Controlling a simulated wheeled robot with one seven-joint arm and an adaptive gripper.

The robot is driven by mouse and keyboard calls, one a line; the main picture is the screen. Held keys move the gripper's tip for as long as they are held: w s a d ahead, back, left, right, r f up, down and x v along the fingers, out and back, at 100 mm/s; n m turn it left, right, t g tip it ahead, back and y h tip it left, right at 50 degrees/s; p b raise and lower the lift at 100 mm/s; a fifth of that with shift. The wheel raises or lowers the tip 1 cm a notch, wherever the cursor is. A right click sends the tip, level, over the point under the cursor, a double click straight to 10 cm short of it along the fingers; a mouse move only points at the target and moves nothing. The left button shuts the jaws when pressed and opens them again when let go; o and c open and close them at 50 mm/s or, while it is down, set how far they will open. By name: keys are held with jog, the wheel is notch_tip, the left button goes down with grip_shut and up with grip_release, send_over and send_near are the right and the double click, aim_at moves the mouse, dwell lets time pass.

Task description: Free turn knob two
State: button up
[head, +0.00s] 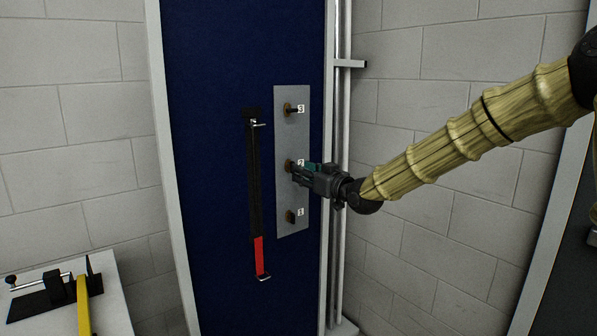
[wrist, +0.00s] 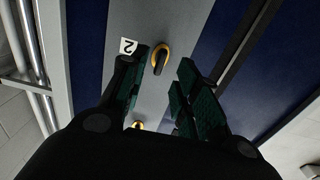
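Knob two (head: 288,164) is the middle knob on a grey plate (head: 292,140) on a blue panel, beside a white label with a 2. In the head view my gripper (head: 297,172) is at it and partly covers it. In the wrist view knob two (wrist: 160,58) has a yellow ring and a dark, slightly tilted bar. My gripper (wrist: 158,80) is open, with the dark green fingers apart and the knob showing in the gap near the fingertips. I see no contact. How deep the knob sits between the fingers is unclear.
Knob three (head: 290,109) is above and knob one (head: 291,216) below on the same plate. A black strip with a red lower end (head: 260,255) hangs left of the plate. Vertical pipes (head: 340,100) run close on the right. A white table (head: 105,300) stands lower left.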

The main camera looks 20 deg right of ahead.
jog(key=v, duration=0.7)
jog(key=shift+s, duration=0.15)
jog(key=shift+d, duration=0.1)
jog(key=s+a+f+m+g+h+p, duration=0.1)
jog(key=s+a+f+g, duration=0.3)
jog(key=f, duration=0.9)
jog(key=s+a+f+m+g+h+p, duration=0.1)
jog(key=s+f, duration=0.5)
jog(key=f, duration=0.7)
jog(key=s+a+f+m+g+h+p, duration=0.1)
jog(key=s+a+f+g, duration=0.3)
jog(key=f, duration=1)
jog(key=s+f+m+g+h+p, duration=0.1)
jog(key=s+f+g, duration=0.1)
jog(key=s+f, duration=0.6)
jog(key=s+f+g, duration=0.2)
jog(key=s+f, duration=0.3)
jog(key=s, duration=0.5)
jog(key=s+f+g+h, duration=0.1)
jog(key=s+f+g, duration=0.1)
jog(key=s, duration=0.8)
jog(key=s+f+g+h+p, duration=0.1)
jog(key=s+f, duration=0.3)
jog(key=s, duration=0.6)
jog(key=shift+s+d+f+m+g, duration=0.15)
jog(key=shift+s+d+m+g, duration=0.15)
jog(key=shift+g, duration=0.2)
jog(key=shift+w, duration=0.1)
